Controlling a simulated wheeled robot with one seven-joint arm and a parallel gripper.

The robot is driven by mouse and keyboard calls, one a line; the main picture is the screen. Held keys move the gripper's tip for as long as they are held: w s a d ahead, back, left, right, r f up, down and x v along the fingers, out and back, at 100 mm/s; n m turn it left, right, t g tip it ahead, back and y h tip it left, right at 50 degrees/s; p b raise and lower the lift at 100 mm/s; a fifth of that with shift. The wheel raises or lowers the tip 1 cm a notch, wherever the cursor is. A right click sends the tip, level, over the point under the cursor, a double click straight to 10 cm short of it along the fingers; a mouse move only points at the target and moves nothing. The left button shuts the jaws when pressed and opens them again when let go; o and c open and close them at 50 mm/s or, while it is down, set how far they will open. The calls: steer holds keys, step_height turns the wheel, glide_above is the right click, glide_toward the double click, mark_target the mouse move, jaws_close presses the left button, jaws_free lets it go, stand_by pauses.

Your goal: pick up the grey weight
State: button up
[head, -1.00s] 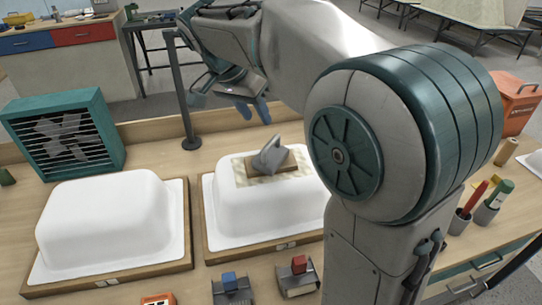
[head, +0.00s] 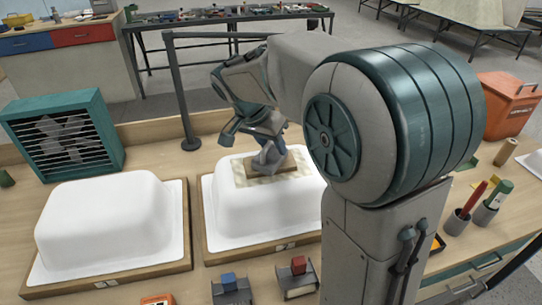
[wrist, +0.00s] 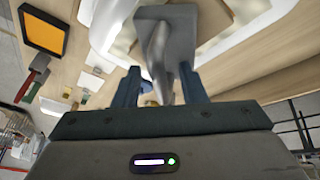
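The grey weight (head: 267,160) stands on a small wooden board on a pale patch on top of the right white tub shell (head: 232,208). My gripper (head: 268,143) is over the weight and partly hides it. In the wrist view the weight's grey handle (wrist: 158,50) reaches in between the two blue fingers of my gripper (wrist: 158,85). The fingers are apart, with a gap showing at both sides of the handle. The weight's wider grey part lies beyond the fingertips.
A second white tub shell (head: 105,220) stands to the left. A teal fan box (head: 62,137) and a dark post (head: 182,95) stand behind the shells. Two small holders with a blue and a red block (head: 298,265) lie in front. Cups with markers (head: 485,212) stand at the right.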

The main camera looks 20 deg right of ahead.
jaws_close()
steer(key=shift+r, duration=0.1)
stand_by(1.2)
